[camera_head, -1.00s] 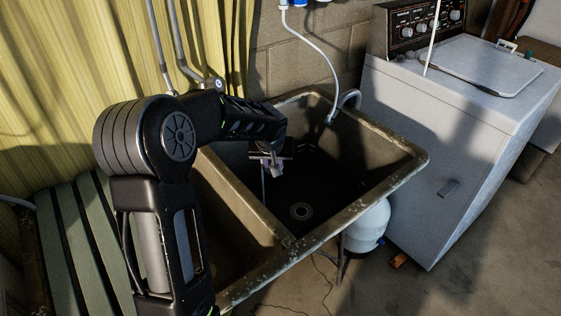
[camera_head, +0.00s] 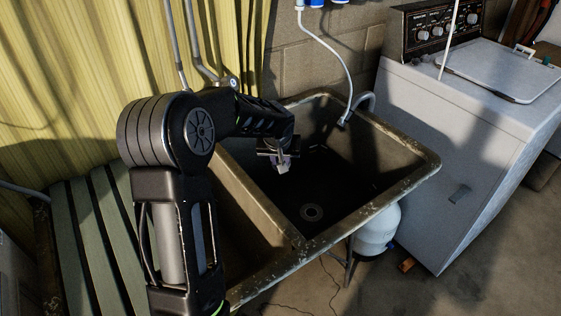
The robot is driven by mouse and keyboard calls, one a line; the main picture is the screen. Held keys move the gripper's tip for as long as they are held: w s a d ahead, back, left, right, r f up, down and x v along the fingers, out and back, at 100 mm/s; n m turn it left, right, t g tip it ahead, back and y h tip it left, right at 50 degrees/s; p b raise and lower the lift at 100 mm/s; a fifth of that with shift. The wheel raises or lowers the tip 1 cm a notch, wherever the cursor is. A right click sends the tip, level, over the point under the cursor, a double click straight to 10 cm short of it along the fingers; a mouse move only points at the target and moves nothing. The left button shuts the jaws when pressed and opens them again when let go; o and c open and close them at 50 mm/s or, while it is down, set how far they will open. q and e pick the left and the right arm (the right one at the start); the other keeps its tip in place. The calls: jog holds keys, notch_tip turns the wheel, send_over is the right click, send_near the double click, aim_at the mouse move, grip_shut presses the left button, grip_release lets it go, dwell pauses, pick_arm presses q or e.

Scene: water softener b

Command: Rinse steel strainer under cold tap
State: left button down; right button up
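My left arm reaches over the double-basin sink (camera_head: 415,177), and its gripper (camera_head: 282,165) points down into the right basin, above and left of the round drain (camera_head: 311,212). A small pale piece shows at the fingertips; I cannot tell whether it is a finger or something held. The gripper is too small and dark to tell open from shut. I cannot make out the steel strainer for certain. A curved grey pipe (camera_head: 366,98) stands at the basin's back right edge. A metal fitting with pipes (camera_head: 230,82) is on the wall behind my arm. My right gripper is out of view.
A white washing machine (camera_head: 450,150) stands right of the sink. A white tank (camera_head: 377,232) sits under the sink. A slatted green bench (camera_head: 95,240) is at the left. A white hose (camera_head: 340,58) hangs into the basin. The right basin's floor looks clear.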

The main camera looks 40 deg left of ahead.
pick_arm(q)
jog(key=shift+w+d, duration=0.1)
jog(key=shift+w, duration=0.45)
jog(key=shift+s, duration=0.15)
jog(key=shift+s+b, duration=0.5)
dwell(0.5)
jog(key=s+d+b, duration=0.1)
jog(key=d+b, duration=0.4)
jog(key=d, duration=0.2)
jog(key=shift+s+d+b, duration=0.15)
jog(key=shift+d+b, duration=0.2)
jog(key=shift+b, duration=0.05)
jog(key=shift+d+r, duration=0.1)
dwell(1.5)
